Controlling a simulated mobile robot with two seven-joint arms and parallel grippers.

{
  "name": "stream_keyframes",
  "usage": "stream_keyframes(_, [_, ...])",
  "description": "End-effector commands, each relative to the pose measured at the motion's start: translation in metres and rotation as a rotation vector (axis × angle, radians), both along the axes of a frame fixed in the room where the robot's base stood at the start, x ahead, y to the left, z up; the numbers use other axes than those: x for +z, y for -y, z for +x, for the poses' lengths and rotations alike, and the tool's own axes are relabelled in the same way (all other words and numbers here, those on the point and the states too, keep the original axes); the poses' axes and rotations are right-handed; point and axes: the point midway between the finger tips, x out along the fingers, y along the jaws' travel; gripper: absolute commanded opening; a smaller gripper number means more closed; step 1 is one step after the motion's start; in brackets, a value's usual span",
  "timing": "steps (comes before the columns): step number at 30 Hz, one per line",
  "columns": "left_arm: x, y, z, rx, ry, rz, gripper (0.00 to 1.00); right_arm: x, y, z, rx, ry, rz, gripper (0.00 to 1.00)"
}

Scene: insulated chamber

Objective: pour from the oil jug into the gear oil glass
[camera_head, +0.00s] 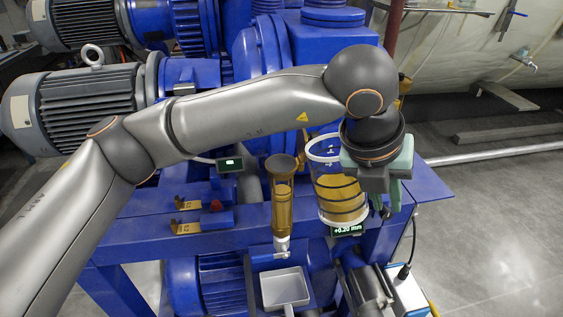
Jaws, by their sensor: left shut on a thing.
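The oil jug (338,188) is a clear vessel with dark bands and amber oil in its lower part. It is close to upright, leaning slightly at most. My left gripper (381,190) is at its right side, shut on it; the fingertips and handle are mostly hidden by the gripper body. The gear oil glass (283,205) is a narrow upright amber tube with a wide dark funnel-like top, just left of the jug. The two stand apart, with the jug's rim slightly higher in the picture. No oil stream shows between them. My right gripper is out of view.
A blue frame (140,238) runs behind and below. A white tray (285,288) sits under the glass's tap. Small displays (230,163) and brass clips (186,227) stand left of the glass. Blue machinery and grey motors (75,108) fill the back left; open floor lies right.

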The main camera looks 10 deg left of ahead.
Motion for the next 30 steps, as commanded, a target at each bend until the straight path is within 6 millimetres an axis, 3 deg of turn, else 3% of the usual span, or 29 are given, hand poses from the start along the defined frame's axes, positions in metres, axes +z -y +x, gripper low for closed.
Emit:
stream_keyframes(15, [-0.064, 0.009, -0.004, -0.004, 0.082, 0.171, 0.00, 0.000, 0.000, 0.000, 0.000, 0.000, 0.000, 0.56])
stream_keyframes(30, [-0.076, 0.011, -0.004, 0.000, 0.124, 0.265, 0.00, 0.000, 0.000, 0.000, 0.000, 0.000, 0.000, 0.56])
